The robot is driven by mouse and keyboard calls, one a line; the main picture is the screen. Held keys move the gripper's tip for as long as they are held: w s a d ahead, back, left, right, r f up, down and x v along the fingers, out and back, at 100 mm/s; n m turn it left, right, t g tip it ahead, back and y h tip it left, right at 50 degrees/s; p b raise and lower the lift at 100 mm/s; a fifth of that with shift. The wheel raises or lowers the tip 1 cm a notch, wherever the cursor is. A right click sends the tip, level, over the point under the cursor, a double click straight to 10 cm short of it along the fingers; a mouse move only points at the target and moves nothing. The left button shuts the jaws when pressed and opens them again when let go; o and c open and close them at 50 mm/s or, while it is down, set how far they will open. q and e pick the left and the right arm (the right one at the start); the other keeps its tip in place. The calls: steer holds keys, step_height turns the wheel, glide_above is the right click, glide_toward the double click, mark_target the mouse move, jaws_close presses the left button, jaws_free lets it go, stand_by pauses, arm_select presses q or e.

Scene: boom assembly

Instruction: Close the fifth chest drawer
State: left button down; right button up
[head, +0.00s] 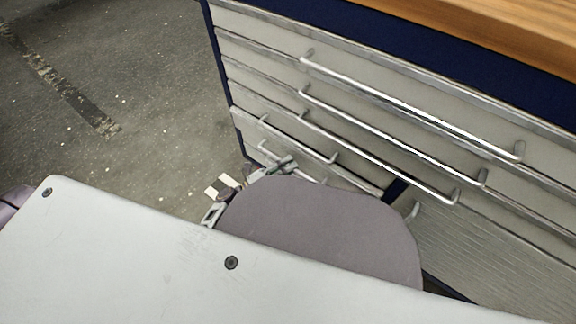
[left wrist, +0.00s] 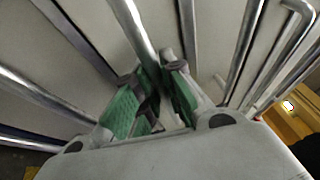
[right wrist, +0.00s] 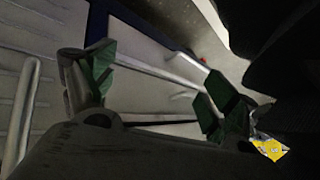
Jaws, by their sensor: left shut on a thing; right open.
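The chest (head: 240,28) has pale grey drawer fronts with metal bar handles. Three long handles are stacked above two shorter ones at the lower left. My left gripper (head: 284,164) is at the lowest short handle (head: 268,151), which looks like the fifth drawer's; my arm hides much of that drawer front. In the left wrist view the green-padded fingers (left wrist: 154,88) are shut on a metal handle bar (left wrist: 134,28). I cannot tell how far the drawer stands out. My right gripper (right wrist: 158,92) is open and empty, facing drawer fronts and handle bars (right wrist: 155,70).
A wooden top (head: 500,30) covers the chest. A ribbed lower-right front (head: 490,250) has its own handle (head: 413,211). Bare concrete floor (head: 120,70) lies free to the left. My own pale body parts fill the foreground.

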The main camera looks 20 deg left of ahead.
arm_select(q)
steer(key=shift+w+d+p, duration=0.2)
steer(key=shift+w+p, duration=0.05)
steer(key=shift+w, duration=0.3)
steer(key=shift+w+d+p, duration=0.2)
steer(key=shift+w, duration=0.35)
steer(key=c, duration=1.5)
jaws_free()
steer(key=shift+w+d, duration=0.1)
steer(key=shift+w, duration=0.05)
steer(key=v, duration=1.2)
